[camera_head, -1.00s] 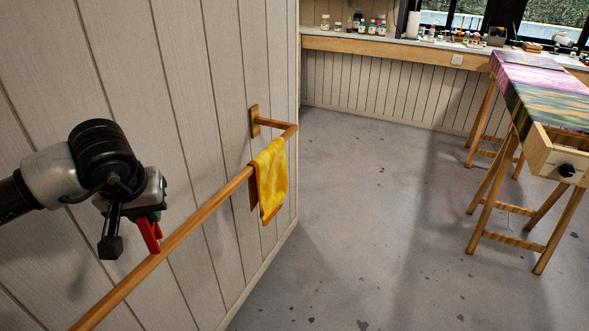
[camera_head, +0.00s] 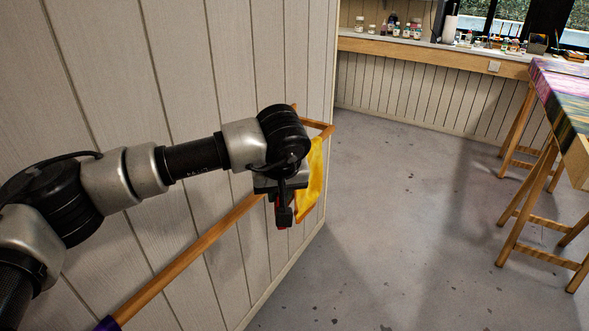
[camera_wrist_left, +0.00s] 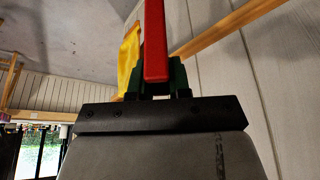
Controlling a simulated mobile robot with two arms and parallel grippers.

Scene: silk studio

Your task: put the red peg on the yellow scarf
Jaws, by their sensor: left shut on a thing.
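The yellow scarf (camera_head: 314,178) hangs over the wooden rail (camera_head: 196,246) near its far end. My left gripper (camera_head: 284,218) is in front of the scarf and hides part of it. It is shut on the red peg, of which only a little shows in the head view. In the left wrist view the red peg (camera_wrist_left: 155,45) stands out from between the green fingertips (camera_wrist_left: 161,80). The yellow scarf (camera_wrist_left: 128,60) shows just left of the peg there; I cannot tell whether they touch. My right gripper is not in view.
The panelled wall (camera_head: 150,90) runs close behind the rail. A purple thing (camera_head: 108,323) is on the rail at the bottom left. A wooden trestle table (camera_head: 572,95) stands at the right, and a counter (camera_head: 440,54) with jars runs along the back. The grey floor between is clear.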

